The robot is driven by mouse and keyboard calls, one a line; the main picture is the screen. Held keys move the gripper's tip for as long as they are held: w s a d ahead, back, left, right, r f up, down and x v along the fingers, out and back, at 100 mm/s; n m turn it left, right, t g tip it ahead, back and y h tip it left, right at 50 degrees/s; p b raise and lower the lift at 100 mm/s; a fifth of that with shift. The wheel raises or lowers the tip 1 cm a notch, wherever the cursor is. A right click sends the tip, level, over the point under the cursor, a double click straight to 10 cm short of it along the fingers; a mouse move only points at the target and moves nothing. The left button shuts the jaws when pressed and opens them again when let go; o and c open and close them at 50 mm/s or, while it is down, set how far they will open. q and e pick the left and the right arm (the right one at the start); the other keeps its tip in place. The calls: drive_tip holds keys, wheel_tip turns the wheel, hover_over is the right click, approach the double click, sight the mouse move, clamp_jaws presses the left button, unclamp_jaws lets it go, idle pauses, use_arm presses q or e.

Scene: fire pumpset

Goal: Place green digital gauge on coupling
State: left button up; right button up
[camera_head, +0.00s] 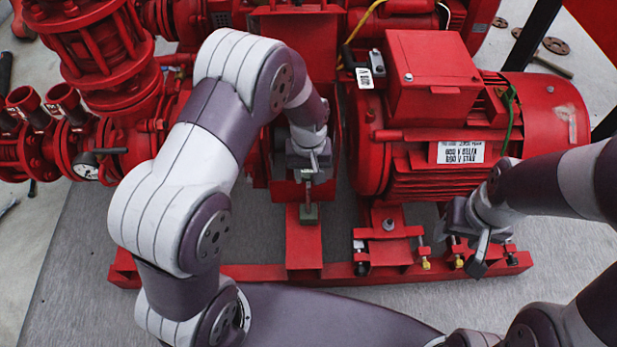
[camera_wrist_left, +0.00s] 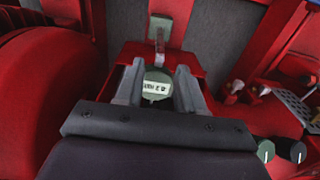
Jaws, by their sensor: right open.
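The green digital gauge (camera_wrist_left: 155,86), with a white display label, sits between the two fingers of my left gripper (camera_wrist_left: 157,92) in the left wrist view. The fingers appear to press on its sides. In the head view my left gripper (camera_head: 308,168) points down into the red gap between pump and motor. A small green block (camera_head: 308,213) with a thin stem shows just in front of it; the block also shows in the left wrist view (camera_wrist_left: 160,30). The coupling is mostly hidden by my left arm and gripper. My right gripper (camera_head: 478,248) is open and empty before the motor.
The red motor (camera_head: 440,150) with its terminal box (camera_head: 432,75) stands to the right of the gap. Red pump pipes and flanges (camera_head: 95,50) fill the left. The red base frame (camera_head: 305,245) runs along the front. Grey floor (camera_head: 75,235) is clear at front left.

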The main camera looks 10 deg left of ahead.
use_arm(q)
drive_tip(key=s+a+r+m+t+p, duration=0.1)
drive_tip(key=s+a+r+m, duration=0.2)
drive_tip(key=s+r, duration=1)
drive_tip(key=a+r, duration=0.1)
drive_tip(key=a, duration=0.1)
drive_tip(key=shift+s+a, duration=0.4)
use_arm(e)
wheel_tip(320, 180, up, 2)
drive_tip(key=shift+r, duration=0.1)
idle(0.9)
